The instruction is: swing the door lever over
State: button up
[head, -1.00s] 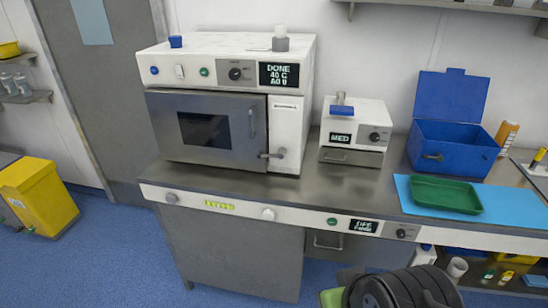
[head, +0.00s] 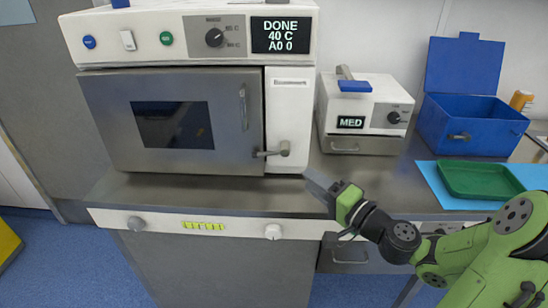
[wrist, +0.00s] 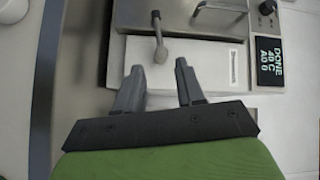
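The steriliser-like machine (head: 290,110) has a grey front door (head: 220,100) that is closed, with a small dark window. A metal door lever (head: 272,151) sits at the door's lower right edge, on the white panel, its arm lying roughly level in the head view. The lever also shows in the wrist view (wrist: 159,40), just beyond the fingertips and between them in line. My gripper (head: 322,185) is in front of and below right of the lever, pointing at the machine. In the wrist view my gripper (wrist: 157,66) has its two fingers apart with nothing between them.
A vertical handle (head: 244,107) is on the door. A small white machine (head: 365,105) stands to the right. Beyond it are an open blue box (head: 470,125) and a green tray (head: 480,180) on a blue mat. The counter in front of the door is clear.

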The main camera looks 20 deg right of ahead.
jog(key=x, duration=1.3)
jog(key=shift+f, duration=0.2)
jog(key=shift+a, duration=0.1)
grip_shut()
